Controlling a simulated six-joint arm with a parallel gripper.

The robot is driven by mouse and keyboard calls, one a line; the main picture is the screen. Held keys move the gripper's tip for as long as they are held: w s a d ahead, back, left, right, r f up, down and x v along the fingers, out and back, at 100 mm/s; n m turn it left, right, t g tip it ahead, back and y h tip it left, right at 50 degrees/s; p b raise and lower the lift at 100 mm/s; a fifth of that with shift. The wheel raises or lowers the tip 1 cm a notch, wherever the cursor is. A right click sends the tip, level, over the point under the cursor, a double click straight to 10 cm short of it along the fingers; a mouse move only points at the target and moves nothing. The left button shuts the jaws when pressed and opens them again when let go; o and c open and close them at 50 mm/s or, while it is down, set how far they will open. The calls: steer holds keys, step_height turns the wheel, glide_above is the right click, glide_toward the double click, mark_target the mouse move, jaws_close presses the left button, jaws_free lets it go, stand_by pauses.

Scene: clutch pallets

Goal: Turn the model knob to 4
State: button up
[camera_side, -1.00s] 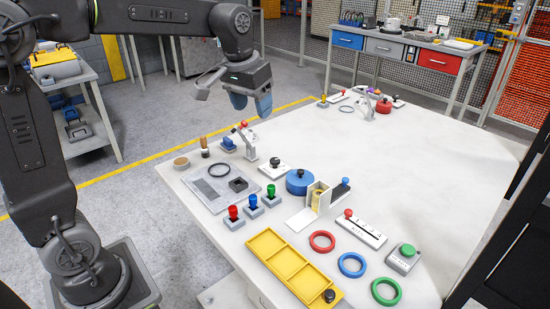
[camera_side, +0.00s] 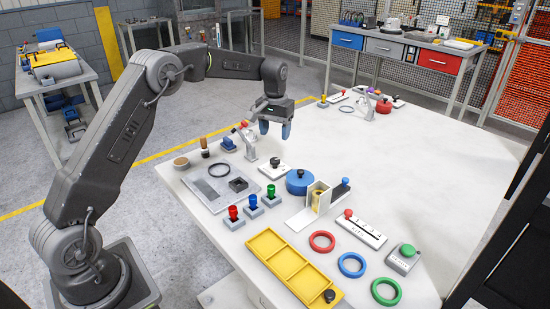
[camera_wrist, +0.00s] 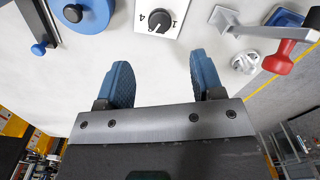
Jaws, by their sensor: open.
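The model knob (camera_side: 275,162) is a small black knob on a white plate (camera_side: 267,173), near the middle of the table's left part. In the wrist view the knob (camera_wrist: 159,20) is at the top centre. Its plate shows a 4 on the left and a 1 on the right; I cannot clearly tell which number the pointer is at. My gripper (camera_side: 275,130) points down with its blue fingers apart and empty, above the table and short of the knob. In the wrist view my fingers (camera_wrist: 160,65) are spread below the knob, not touching it.
A toggle clamp with a red handle (camera_wrist: 284,58) stands close to the knob. On the other side is a blue round disc with a knob (camera_side: 297,185). A grey plate (camera_side: 204,189) and colored plugs (camera_side: 252,201) are nearby.

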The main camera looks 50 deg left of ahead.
mark_target(275, 160)
step_height(275, 160, down, 10)
steer(key=shift+r, duration=0.15)
stand_by(0.3)
steer(key=c, duration=0.9)
